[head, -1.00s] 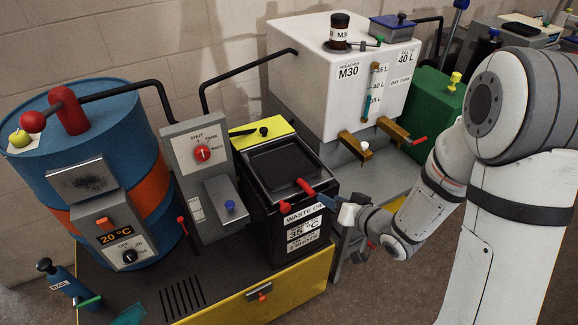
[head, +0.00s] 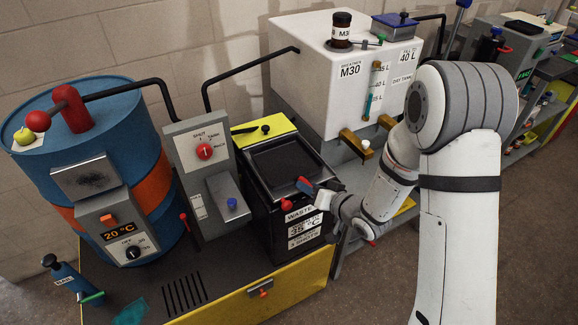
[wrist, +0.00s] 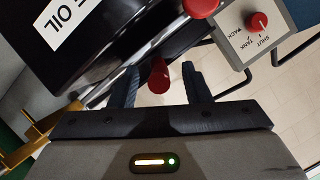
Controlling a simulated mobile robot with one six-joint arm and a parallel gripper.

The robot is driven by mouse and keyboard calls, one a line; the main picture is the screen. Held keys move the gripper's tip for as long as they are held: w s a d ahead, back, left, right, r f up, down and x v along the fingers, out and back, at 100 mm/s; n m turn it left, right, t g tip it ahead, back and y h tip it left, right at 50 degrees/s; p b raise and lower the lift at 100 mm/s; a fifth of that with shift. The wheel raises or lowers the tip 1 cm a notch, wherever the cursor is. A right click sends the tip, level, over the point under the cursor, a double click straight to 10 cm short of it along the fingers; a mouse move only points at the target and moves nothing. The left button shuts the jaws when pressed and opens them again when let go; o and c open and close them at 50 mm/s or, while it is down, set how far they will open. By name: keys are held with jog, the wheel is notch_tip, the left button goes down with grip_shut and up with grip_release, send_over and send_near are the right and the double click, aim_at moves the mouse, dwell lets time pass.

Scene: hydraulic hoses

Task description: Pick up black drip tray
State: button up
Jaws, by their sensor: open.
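The black box marked waste oil (head: 295,225) stands at the middle of the bench, with a shallow black tray-like top (head: 280,163). I cannot tell for sure whether this top is the drip tray. A red handle (head: 305,186) is at its front right edge, partly hidden by my gripper (head: 318,188). In the wrist view, my gripper (wrist: 161,72) is open, with a red grip (wrist: 159,76) between its fingers. I see no finger closed on it. The black box (wrist: 105,45) is beyond the fingers at upper left.
A red ball knob (head: 286,204) sits on the box front. A grey valve panel (head: 187,139) and blue drum (head: 115,150) stand to the left. A white tank (head: 320,75) with brass taps stands behind. Black pipes run overhead.

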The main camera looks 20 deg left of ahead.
jog(key=shift+c, duration=0.5)
grip_shut()
